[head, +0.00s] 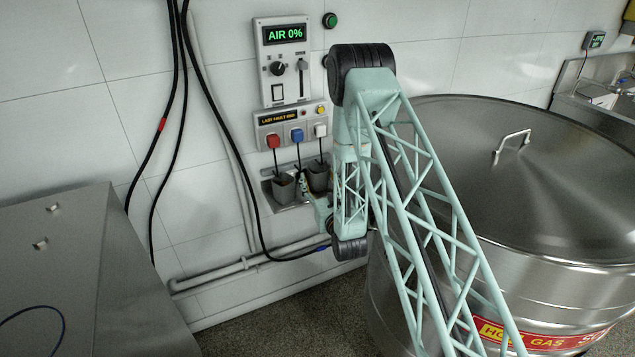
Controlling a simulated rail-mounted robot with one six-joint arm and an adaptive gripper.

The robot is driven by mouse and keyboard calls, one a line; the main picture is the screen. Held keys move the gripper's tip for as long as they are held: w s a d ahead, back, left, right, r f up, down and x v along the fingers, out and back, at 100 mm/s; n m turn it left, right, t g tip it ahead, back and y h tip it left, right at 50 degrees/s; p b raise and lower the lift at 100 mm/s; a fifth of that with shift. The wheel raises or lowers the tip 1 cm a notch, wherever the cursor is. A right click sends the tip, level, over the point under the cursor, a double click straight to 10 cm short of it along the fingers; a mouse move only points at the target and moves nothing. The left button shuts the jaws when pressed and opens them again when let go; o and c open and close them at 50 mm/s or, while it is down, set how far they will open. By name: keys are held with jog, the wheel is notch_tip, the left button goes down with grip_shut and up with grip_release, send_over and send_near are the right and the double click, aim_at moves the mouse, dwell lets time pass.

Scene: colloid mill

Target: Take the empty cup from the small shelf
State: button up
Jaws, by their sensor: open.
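A small metal shelf (268,190) is fixed to the tiled wall below the panel with the three coloured plugs. Two dark grey cups stand on it: a left cup (284,190) and a right cup (318,177). I cannot tell from here which cup is empty. My gripper (303,186) is small in the head view, at the shelf and between the two cups. It is open and holds nothing that I can see. My arm hides the right end of the shelf. Whether the fingers touch a cup is too small to tell.
A large steel vat (520,200) with a handled lid fills the right, close to my arm. A control panel (284,62) reading AIR 0% and a fault panel (290,128) hang above the shelf. Black cables (205,85) and a pipe (215,278) run along the wall. A steel cabinet (75,270) stands left.

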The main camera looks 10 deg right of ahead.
jog(key=shift+w, duration=0.4)
jog(key=shift+c, duration=0.9)
jog(key=c, duration=0.8)
